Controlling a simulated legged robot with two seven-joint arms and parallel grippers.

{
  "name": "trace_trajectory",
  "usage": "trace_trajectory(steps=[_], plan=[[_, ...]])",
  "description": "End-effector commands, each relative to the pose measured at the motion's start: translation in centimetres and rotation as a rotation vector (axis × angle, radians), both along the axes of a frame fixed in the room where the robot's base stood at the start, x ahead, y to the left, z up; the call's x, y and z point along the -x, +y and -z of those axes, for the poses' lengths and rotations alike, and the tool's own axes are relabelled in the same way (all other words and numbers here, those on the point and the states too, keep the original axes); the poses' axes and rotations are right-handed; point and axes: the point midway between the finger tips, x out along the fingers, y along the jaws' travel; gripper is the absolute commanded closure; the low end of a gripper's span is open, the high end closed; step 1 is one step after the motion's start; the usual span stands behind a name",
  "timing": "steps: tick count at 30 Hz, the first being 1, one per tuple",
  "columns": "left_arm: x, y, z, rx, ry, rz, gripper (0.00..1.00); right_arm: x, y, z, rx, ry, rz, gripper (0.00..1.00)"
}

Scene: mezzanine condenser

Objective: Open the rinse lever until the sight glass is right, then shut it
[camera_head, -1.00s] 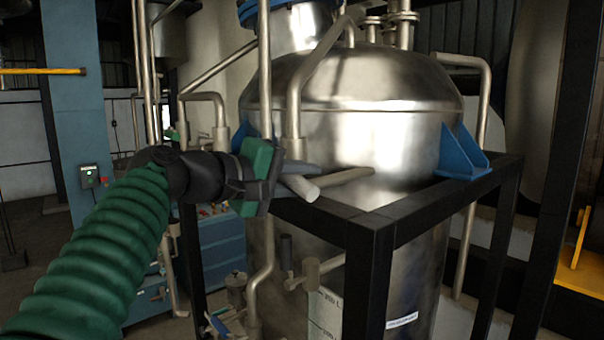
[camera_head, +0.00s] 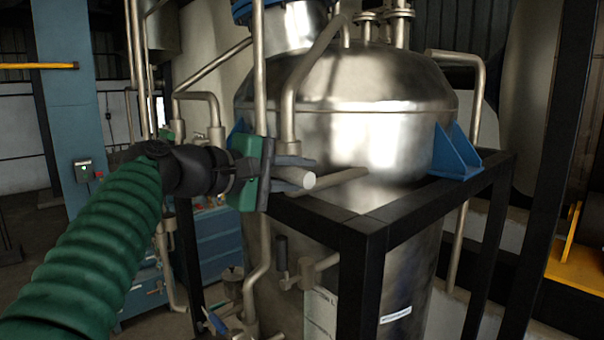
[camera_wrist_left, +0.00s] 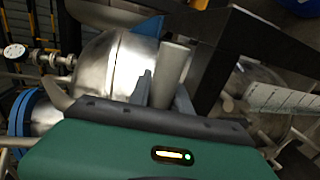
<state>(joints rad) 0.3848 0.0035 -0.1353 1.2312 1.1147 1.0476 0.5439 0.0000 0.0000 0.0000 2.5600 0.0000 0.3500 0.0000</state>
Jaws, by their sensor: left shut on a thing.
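My left gripper (camera_head: 292,174) comes in from the left and is shut on a pale round metal bar, likely the rinse lever (camera_head: 309,181). The bar's free end points out past the fingers, close to the black frame. In the left wrist view the bar (camera_wrist_left: 171,72) stands between the two grey fingers (camera_wrist_left: 164,95). Its other end is hidden by the gripper. A second, darker rod (camera_head: 340,183) lies just right of it, against the vessel; I cannot tell if they join. I cannot pick out the sight glass. My right gripper is not in view.
A large steel vessel (camera_head: 400,120) stands inside a black square frame (camera_head: 368,222) with blue brackets (camera_head: 455,155). Steel pipes (camera_head: 260,75) run upright close by my left gripper. A small valve (camera_head: 305,272) and a pale label plate (camera_head: 320,312) sit below.

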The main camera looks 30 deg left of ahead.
Motion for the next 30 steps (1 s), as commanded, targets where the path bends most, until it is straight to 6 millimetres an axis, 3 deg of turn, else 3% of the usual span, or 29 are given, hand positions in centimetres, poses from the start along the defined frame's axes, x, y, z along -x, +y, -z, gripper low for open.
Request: trace_trajectory(steps=[1, 6, 17, 20, 30], plan=[[0.0, 0.1, -0.2, 0.002, -0.004, -0.003, 0.73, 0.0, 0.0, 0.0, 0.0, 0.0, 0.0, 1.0], [0.0, 0.1, -0.1, 0.001, -0.003, -0.002, 0.54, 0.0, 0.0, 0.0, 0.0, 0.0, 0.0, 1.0], [0.6, 0.3, 0.0, -0.001, -0.004, -0.003, 0.54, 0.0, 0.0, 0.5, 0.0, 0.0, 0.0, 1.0], [2.3, 1.0, -0.2, -0.003, -0.005, -0.003, 0.54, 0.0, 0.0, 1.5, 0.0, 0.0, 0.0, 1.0], [11.0, 5.0, -2.2, -0.001, -0.004, -0.007, 0.54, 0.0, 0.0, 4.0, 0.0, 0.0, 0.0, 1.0]])
